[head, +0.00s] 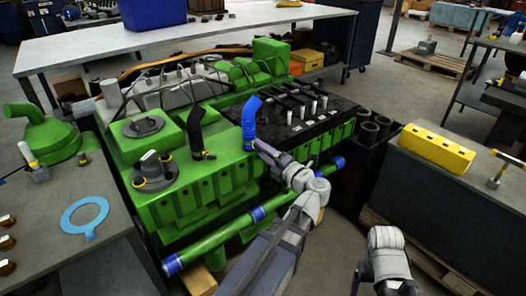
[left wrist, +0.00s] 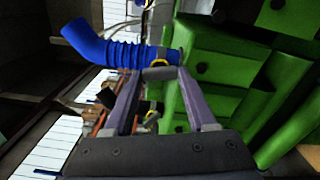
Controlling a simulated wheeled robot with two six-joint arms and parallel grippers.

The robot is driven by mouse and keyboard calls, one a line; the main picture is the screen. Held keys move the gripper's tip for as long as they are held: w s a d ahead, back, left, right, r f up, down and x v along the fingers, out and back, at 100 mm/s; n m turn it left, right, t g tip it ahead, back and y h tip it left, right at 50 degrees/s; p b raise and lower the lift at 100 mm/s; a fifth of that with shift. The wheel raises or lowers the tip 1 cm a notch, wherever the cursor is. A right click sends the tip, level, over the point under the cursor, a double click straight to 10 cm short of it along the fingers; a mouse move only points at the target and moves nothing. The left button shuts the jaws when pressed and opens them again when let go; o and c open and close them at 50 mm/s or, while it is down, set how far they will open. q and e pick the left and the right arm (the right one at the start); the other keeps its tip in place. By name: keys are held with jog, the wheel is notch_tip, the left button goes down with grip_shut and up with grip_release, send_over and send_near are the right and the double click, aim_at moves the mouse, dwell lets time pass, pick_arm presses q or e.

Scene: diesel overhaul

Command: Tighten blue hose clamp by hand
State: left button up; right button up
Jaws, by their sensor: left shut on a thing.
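The blue hose (head: 250,118) stands bent on the green engine (head: 200,185), and its ribbed length shows in the left wrist view (left wrist: 105,45). Its clamp (left wrist: 172,56) is a dark band around the hose end at the green engine. My left gripper (head: 258,146) is at the foot of the blue hose. In the left wrist view its two fingers (left wrist: 157,76) converge on a small grey piece at the clamp, shut on it. The fingers partly hide the clamp. My right arm shows at the bottom right; its gripper is not visible.
A black hose (head: 196,130) with a yellow-marked clamp stands left of the blue one. A green pipe with blue bands (head: 258,214) runs along the engine's front. A left bench holds a blue ring (head: 85,214); a right bench holds a yellow block (head: 437,148).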

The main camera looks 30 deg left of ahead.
pick_arm(q)
jog(key=m, duration=0.4)
jog(key=shift+d+m, duration=0.1)
jog(key=shift+m, duration=0.2)
jog(key=shift+w+m, duration=0.1)
jog(key=shift+m, duration=13.2)
jog(key=o, duration=1.4)
